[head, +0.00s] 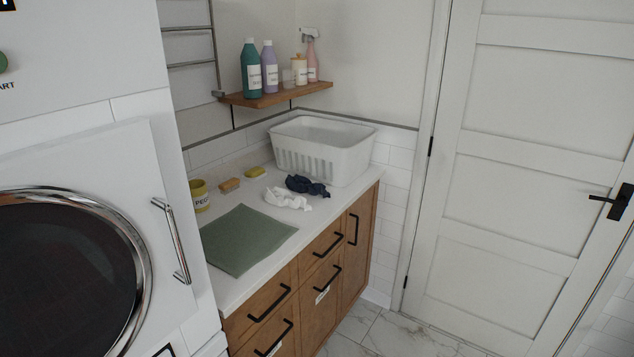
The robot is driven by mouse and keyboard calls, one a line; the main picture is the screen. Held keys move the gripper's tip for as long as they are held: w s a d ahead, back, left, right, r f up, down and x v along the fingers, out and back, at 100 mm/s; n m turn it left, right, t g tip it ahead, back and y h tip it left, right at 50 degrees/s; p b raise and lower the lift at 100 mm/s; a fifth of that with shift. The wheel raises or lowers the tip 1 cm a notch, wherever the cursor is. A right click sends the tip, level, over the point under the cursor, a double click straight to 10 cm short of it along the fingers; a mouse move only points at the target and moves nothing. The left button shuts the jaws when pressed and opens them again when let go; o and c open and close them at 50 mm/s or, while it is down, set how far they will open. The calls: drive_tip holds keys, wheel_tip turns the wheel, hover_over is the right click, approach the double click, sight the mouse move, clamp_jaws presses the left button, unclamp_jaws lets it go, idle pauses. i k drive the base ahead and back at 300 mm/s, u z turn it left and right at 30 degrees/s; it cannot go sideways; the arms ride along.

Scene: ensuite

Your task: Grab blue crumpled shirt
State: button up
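A dark blue crumpled cloth (307,186), which looks like the blue shirt, lies on the white countertop (232,286). It sits just in front of the white laundry basket. A white crumpled cloth (287,198) lies close to it, in front and to the left. I cannot tell whether the two touch. My gripper and arm do not show in the head view.
The white basket (345,160) stands behind the blue cloth. A green flat cloth (247,239), a yellow pot (200,196), a brush (229,185) and a yellow sponge (255,172) share the counter. A bottle shelf (275,94) hangs above. A washer (150,200) stands left; a closed door (530,170) right.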

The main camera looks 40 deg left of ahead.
sight(299, 184)
drive_tip(key=i, duration=2.9)
drive_tip(key=u, duration=2.35)
